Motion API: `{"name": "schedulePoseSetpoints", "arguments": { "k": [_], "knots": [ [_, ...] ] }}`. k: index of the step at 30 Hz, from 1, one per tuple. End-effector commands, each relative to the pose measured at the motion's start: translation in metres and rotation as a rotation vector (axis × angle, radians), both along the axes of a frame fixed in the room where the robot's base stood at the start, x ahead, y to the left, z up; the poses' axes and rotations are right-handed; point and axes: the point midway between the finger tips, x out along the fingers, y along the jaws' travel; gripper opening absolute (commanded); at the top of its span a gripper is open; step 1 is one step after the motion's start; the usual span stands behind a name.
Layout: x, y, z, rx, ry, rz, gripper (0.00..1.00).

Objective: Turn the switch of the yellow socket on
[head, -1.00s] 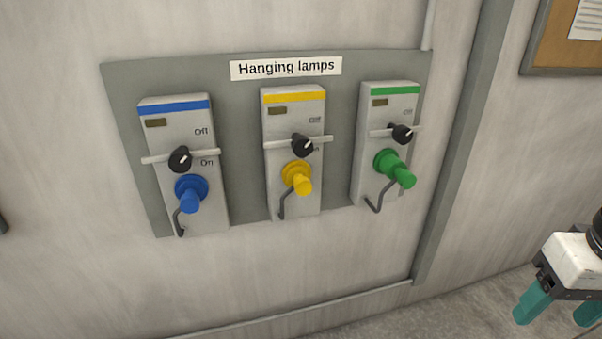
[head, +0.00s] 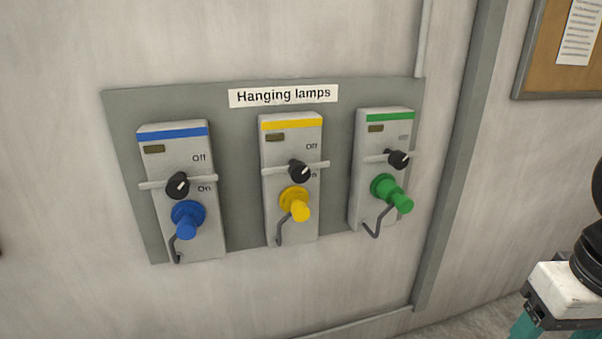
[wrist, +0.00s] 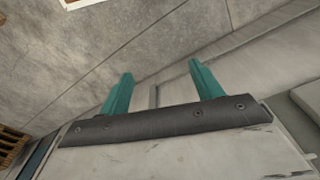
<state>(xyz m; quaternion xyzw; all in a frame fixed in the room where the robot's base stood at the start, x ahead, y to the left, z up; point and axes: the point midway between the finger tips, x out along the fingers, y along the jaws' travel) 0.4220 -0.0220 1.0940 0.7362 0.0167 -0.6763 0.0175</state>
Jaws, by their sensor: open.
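The yellow socket (head: 291,228) is the middle of three grey boxes on a wall panel in the head view. It has a yellow stripe on top, a yellow plug (head: 297,205) in its lower half and a black rotary switch (head: 299,171) with a white mark. "Off" is printed above the switch and "On", partly hidden, below it. A light bar crosses behind the switch. My gripper (head: 548,334) is at the lower right, far from the socket, its fingertips cut off there. In the wrist view my gripper (wrist: 160,82) has its two teal fingers apart with nothing between them.
A blue socket (head: 210,238) stands left of the yellow one and a green socket (head: 361,205) right of it. All sit on the grey panel (head: 240,165) under a "Hanging lamps" label (head: 283,95). A vertical grey post (head: 450,170) stands between panel and gripper. A corkboard (head: 545,60) hangs at the upper right.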

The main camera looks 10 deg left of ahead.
Motion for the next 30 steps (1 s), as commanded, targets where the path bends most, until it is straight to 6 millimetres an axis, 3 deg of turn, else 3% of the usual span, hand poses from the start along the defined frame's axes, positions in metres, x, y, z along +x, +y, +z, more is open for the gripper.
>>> {"name": "schedulePoseSetpoints", "arguments": {
  "k": [4, 8, 15, 19, 24, 27, 30],
  "knots": [
    [0.013, 0.026, -0.021, 0.0, 0.102, 0.115, 0.65],
    [0.05, 0.066, -0.045, 0.03, 0.062, 0.21, 0.65],
    [0.14, 0.177, -0.093, 0.153, -0.226, 0.338, 0.65],
    [0.183, 0.235, -0.105, 0.233, -0.44, 0.358, 0.65],
    [0.23, 0.293, -0.097, 0.33, -0.753, 0.337, 0.65],
    [0.254, 0.31, -0.077, 0.378, -0.95, 0.298, 0.65],
    [0.275, 0.312, -0.046, 0.411, -1.139, 0.243, 0.65]
  ]
}}
